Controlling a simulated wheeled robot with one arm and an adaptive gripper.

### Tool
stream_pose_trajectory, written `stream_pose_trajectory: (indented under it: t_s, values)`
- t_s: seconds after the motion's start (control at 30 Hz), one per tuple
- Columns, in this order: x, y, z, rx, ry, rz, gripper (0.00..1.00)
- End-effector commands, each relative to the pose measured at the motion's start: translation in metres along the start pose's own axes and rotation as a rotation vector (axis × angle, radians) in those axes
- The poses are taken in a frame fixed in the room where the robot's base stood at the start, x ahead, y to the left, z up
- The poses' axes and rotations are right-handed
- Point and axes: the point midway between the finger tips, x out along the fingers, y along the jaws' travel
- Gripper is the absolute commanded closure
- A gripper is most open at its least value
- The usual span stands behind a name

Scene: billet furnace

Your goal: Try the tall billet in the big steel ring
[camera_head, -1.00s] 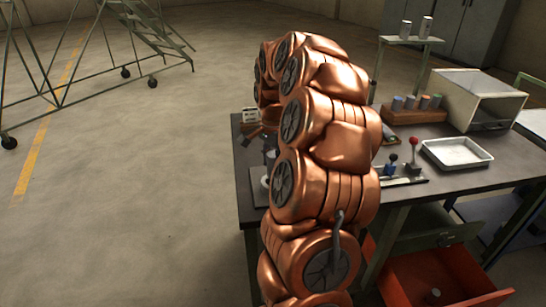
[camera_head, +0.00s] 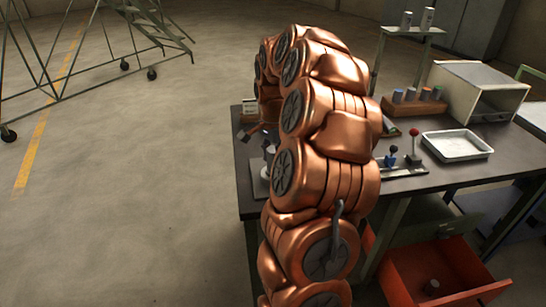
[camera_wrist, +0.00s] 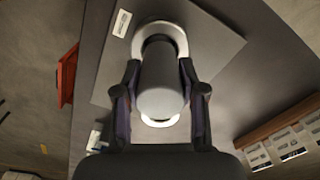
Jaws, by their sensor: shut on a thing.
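My gripper (camera_wrist: 160,98) is shut on a grey cylinder, the tall billet (camera_wrist: 162,98), seen nearly end-on in the wrist view. Its far end overlaps a pale ring (camera_wrist: 140,36) on a grey plate (camera_wrist: 215,50). I cannot tell whether that end is inside the ring or above it. A second pale round shape (camera_wrist: 158,122) shows partly from behind the billet's near end. In the head view my copper arm hides most of the gripper and the billet; part of the plate (camera_head: 258,184) shows at the bench's left end.
On the bench (camera_head: 460,172) are a tray (camera_head: 457,145), a box furnace (camera_head: 485,85), a rack (camera_head: 413,106) of several small cylinders, and levers (camera_head: 414,150). Two cylinders stand on a raised shelf (camera_head: 412,30). An orange drawer (camera_head: 450,295) is open below.

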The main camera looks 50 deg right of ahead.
Motion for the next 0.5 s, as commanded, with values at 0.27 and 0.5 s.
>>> stream_pose_trajectory:
  t_s: [0.27,0.5]
  values:
    - [0.0026,-0.0002,-0.0003,0.000,0.001,-0.002,1.00]
    - [0.0052,-0.0002,-0.0003,0.000,0.001,-0.001,1.00]
